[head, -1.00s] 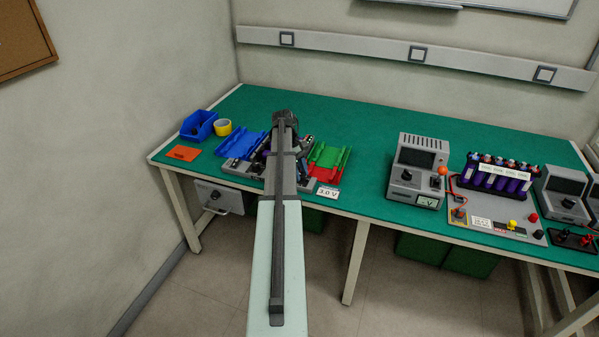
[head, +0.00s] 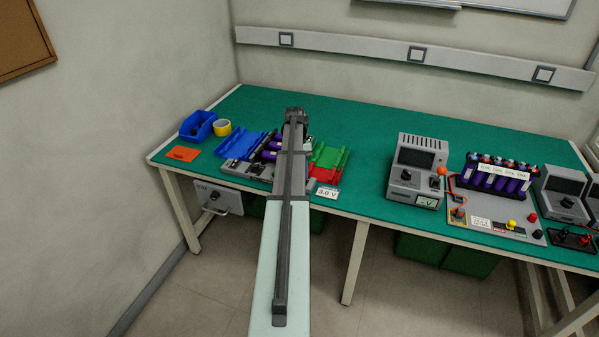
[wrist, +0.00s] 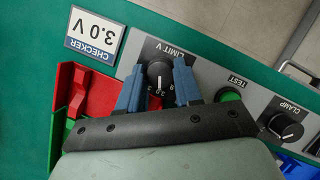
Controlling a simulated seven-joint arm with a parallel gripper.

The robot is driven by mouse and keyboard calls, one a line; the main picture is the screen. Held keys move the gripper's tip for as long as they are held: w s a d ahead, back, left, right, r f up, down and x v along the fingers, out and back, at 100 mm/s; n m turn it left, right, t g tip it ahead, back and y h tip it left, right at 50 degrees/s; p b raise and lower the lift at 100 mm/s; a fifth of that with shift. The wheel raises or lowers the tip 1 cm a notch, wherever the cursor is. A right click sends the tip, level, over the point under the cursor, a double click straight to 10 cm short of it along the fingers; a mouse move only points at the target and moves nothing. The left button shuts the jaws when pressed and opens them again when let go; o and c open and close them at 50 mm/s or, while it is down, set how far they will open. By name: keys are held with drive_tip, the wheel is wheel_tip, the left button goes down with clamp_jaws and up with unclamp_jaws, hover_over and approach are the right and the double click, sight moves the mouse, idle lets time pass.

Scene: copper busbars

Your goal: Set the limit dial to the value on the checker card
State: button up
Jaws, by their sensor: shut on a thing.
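The limit dial (wrist: 158,72) is a black knob with a white pointer line, on a grey panel marked "LIMIT V" in the wrist view, which shows it upside down. My gripper (wrist: 159,85) has its two blue fingers on either side of the knob, shut on it. The pointer line faces down in the picture, towards scale digits partly hidden by the fingers; I cannot read the exact setting. The checker card (wrist: 95,37) reads "3.0 V" and also stands in the head view (head: 327,192). In the head view my arm hides the dial.
A green TEST button (wrist: 229,95) and a CLAMP knob (wrist: 285,125) sit on the same panel. A red tray (wrist: 95,95) lies close beside the gripper. Purple cells (head: 271,150), a blue tray (head: 243,145) and a meter (head: 417,170) stand on the green bench (head: 365,135).

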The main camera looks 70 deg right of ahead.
idle(0.5)
drive_tip(key=o, duration=1)
drive_tip(key=shift+o, duration=0.2)
drive_tip(key=shift+v, duration=0.9)
drive_tip(key=shift+w+d+r, duration=0.45)
drive_tip(key=shift+d+r, duration=0.2)
drive_tip(key=shift+d, duration=0.15)
drive_tip(key=w+d, duration=0.2)
drive_tip(key=d, duration=0.1)
drive_tip(key=w+d, duration=0.1)
drive_tip(key=d, duration=0.2)
drive_tip(key=w+d, duration=0.2)
drive_tip(key=d, duration=0.1)
drive_tip(key=shift+w+d+f, duration=0.1)
drive_tip(key=shift+w, duration=0.2)
